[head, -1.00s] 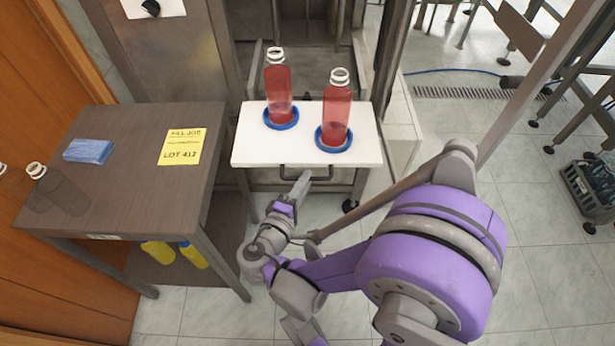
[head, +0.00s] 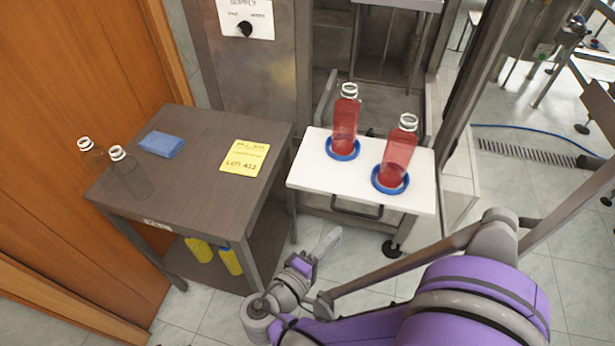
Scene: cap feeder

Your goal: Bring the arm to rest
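My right gripper (head: 328,240) is low over the floor, left of and below the dark handle (head: 357,209) under the front edge of the white tray (head: 318,172). A gap shows between the gripper and the handle. I see the fingers nearly edge-on, so I cannot tell whether they are open; nothing held shows. My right arm (head: 455,290) reaches in from the lower right. Two bottles of red liquid, a left one (head: 345,125) and a right one (head: 398,155), stand upright in blue rings on the tray. My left gripper is out of view.
A dark side table (head: 195,190) on the left carries a blue cloth (head: 161,144), a yellow lot sheet (head: 244,157) and two clear empty bottles. Yellow bottles (head: 230,260) stand beneath it. A panel with a knob (head: 244,29) is behind. Floor is clear before the tray.

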